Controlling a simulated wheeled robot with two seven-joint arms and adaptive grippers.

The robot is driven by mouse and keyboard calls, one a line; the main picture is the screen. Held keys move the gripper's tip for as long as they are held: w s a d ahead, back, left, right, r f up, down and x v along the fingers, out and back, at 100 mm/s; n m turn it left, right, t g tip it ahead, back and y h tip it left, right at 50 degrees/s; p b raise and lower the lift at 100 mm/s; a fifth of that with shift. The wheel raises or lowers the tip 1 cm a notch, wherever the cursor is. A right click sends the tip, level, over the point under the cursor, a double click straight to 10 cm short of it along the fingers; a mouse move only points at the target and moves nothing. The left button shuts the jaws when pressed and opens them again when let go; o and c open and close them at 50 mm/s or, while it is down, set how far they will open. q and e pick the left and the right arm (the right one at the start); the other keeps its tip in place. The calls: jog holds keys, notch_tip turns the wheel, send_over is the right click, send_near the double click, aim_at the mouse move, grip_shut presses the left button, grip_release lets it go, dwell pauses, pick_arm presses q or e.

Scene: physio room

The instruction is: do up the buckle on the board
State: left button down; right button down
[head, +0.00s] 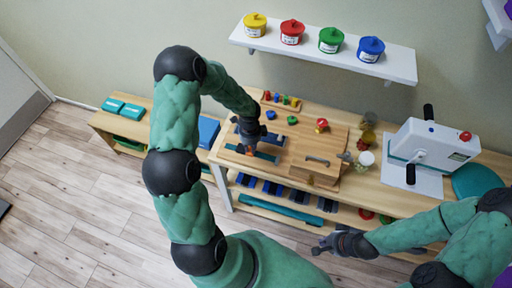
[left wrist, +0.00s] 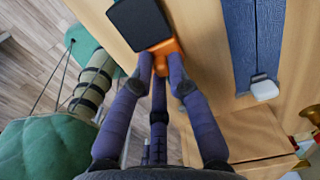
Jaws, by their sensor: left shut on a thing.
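The board (head: 232,157) lies on the wooden table, with a dark teal strip (head: 266,157) and a blue strip across it. My left gripper (head: 247,147) is low over the board. In the left wrist view, my left gripper (left wrist: 161,68) is shut on an orange piece (left wrist: 168,46), which looks like part of the buckle. A black square piece (left wrist: 139,22) adjoins the orange piece.
A wooden box with a handle (head: 317,160) stands right of the board. Jars (head: 366,158) and a white cranked machine (head: 432,143) stand further right. Coloured pegs (head: 282,100) sit behind the board. A wall shelf (head: 320,55) carries several coloured pots.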

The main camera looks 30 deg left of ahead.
aim_at(250, 147)
pick_arm(q)
jog(key=shift+w+a+r, duration=0.2)
jog(key=shift+w+a, duration=0.05)
jog(key=c, duration=1.4)
grip_release()
jog(key=shift+c, duration=0.2)
jog(key=shift+o, duration=0.8)
jog(key=shift+s+a+f, duration=0.1)
notch_tip(250, 147, up, 12)
